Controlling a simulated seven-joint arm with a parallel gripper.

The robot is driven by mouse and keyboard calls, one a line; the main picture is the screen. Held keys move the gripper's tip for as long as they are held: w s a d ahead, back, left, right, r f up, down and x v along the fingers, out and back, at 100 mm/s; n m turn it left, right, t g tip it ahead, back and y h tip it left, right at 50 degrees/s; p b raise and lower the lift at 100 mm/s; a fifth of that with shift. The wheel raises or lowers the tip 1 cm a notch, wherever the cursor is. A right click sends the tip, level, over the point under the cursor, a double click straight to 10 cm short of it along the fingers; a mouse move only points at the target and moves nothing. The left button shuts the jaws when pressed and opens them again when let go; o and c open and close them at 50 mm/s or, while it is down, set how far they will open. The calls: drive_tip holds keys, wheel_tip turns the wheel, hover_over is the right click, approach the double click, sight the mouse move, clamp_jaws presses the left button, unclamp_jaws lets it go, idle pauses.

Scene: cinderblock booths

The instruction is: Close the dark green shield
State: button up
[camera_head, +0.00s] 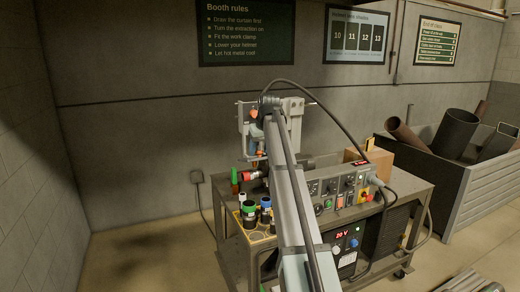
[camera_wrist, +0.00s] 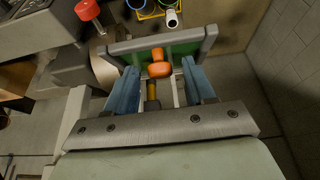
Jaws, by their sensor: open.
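The dark green shield (camera_wrist: 186,48) is a green panel in a grey frame, just beyond my fingers in the wrist view. An orange handle (camera_wrist: 158,69) stands out in front of it, with an orange-yellow stem running back between my fingers. My gripper (camera_wrist: 160,68) is open, with one blue finger on each side of the handle and visible gaps at both sides. In the head view my gripper (camera_head: 256,150) is above the back left of the bench, largely hidden by my arm. The shield's angle is unclear there.
A metal bench (camera_head: 410,185) carries a grey control box (camera_head: 340,190) with knobs and cables. A red knob (camera_wrist: 88,10) is close to the shield's left. Several bottles are in a yellow rack (camera_wrist: 150,8) beyond it. A bin of pipes (camera_head: 450,170) stands right.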

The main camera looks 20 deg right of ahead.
clamp_jaws()
idle(0.4)
